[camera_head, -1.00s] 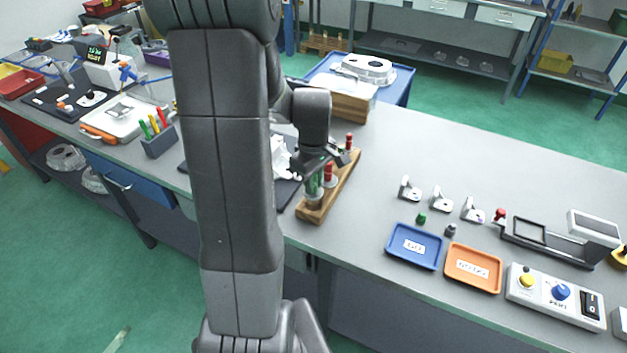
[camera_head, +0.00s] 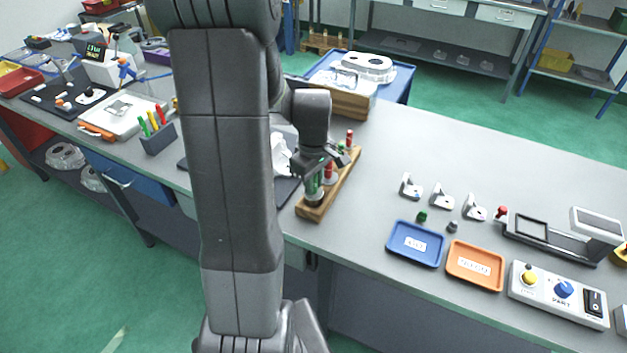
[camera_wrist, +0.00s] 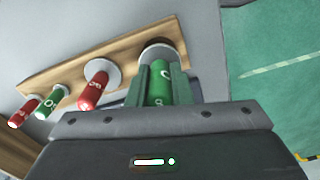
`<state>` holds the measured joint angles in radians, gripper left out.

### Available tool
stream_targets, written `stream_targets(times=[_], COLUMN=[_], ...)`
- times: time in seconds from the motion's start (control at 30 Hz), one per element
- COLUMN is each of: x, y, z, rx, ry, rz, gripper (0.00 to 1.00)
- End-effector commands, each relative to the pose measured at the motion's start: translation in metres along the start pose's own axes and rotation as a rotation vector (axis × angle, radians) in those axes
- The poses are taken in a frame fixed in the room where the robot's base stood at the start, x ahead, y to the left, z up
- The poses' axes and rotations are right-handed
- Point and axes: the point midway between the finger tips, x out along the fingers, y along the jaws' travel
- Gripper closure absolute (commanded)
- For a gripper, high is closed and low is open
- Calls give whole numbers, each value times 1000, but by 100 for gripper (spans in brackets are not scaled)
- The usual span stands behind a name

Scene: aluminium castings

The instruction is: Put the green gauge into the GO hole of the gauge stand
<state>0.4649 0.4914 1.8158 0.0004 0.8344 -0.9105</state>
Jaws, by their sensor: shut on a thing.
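The wooden gauge stand (camera_head: 311,212) lies on the bench beside my gripper (camera_head: 315,178). It also shows in the wrist view (camera_wrist: 125,47), carrying red and green gauges in a row. My gripper (camera_wrist: 162,70) is shut on the green gauge (camera_wrist: 159,88), one finger on each side of it. The green gauge (camera_head: 312,186) is at the near end of the stand, above or in a round seat there (camera_wrist: 157,50). Its lower end is hidden, so I cannot tell how deep it sits. A red gauge (camera_wrist: 93,91) stands beside it. I cannot read a GO mark on the stand.
A blue tray (camera_head: 415,244) and an orange tray (camera_head: 474,266) lie to the right, with several small castings (camera_head: 441,199) behind them. A control box (camera_head: 558,294) stands at the right. The bench between stand and trays is clear. The bench's front edge is close to the stand.

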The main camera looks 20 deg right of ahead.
Motion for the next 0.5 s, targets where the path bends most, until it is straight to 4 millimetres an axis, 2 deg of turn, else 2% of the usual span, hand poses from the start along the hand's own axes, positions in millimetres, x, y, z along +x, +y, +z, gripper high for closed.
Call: stream_targets(times=[0.5], x=[14], y=[0], z=[0], rx=[0], ry=[0], rz=[0], gripper=[100])
